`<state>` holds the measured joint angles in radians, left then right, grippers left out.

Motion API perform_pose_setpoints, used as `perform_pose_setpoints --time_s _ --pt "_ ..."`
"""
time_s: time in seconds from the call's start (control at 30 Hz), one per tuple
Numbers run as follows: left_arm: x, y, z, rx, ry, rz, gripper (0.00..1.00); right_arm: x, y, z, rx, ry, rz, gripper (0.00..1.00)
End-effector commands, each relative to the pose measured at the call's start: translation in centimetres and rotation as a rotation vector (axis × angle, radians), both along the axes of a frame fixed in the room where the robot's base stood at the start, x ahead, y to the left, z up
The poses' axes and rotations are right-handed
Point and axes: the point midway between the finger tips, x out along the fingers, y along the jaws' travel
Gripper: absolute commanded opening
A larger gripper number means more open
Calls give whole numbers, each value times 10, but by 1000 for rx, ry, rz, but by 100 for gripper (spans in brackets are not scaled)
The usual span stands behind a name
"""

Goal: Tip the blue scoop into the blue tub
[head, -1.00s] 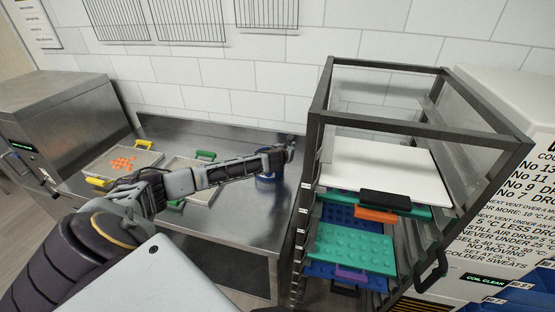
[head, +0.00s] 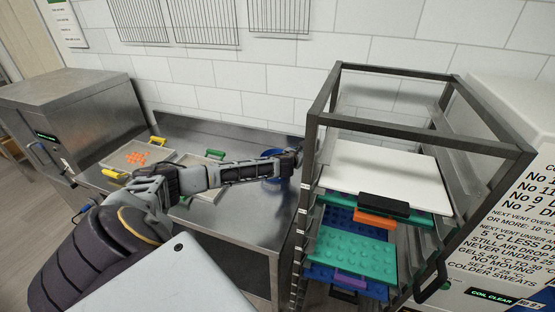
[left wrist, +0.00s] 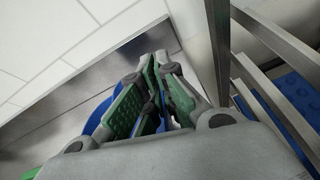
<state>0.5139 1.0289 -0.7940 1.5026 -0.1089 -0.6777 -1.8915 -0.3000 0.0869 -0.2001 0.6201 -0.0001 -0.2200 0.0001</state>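My left arm reaches across the steel counter, and my left gripper (head: 296,156) is small and dark beside the rack's left post. The blue tub (head: 272,181) stands on the counter behind my forearm, which hides most of it. In the left wrist view a blue curved rim (left wrist: 96,120), which looks like the tub, shows left of the fingers. The green-padded fingers (left wrist: 152,88) are close together with a narrow dark blue piece (left wrist: 164,98) between them, likely the blue scoop's handle. The scoop's bowl and its contents are hidden. My right gripper is out of view.
A dark-framed rack (head: 318,135) holding a white board (head: 385,172) and coloured trays (head: 350,252) stands close right of my left gripper. A tray of orange pieces (head: 132,159) and a tray with green handle (head: 214,154) lie left. The wall is behind.

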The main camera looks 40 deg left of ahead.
Motion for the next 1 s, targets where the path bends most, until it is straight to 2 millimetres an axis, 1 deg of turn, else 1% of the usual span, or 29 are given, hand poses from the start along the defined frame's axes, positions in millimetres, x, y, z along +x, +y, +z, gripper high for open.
perform_pose_setpoints --time_s 0.17,0.5,0.7,1.0 --pt "0 1 4 1 -1 1 0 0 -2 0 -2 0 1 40" --pt "1 1 27 1 -2 1 0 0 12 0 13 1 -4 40" --pt "0 0 38 -1 -1 0 0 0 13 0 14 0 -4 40" --pt "0 0 40 -1 0 0 0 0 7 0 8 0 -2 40"
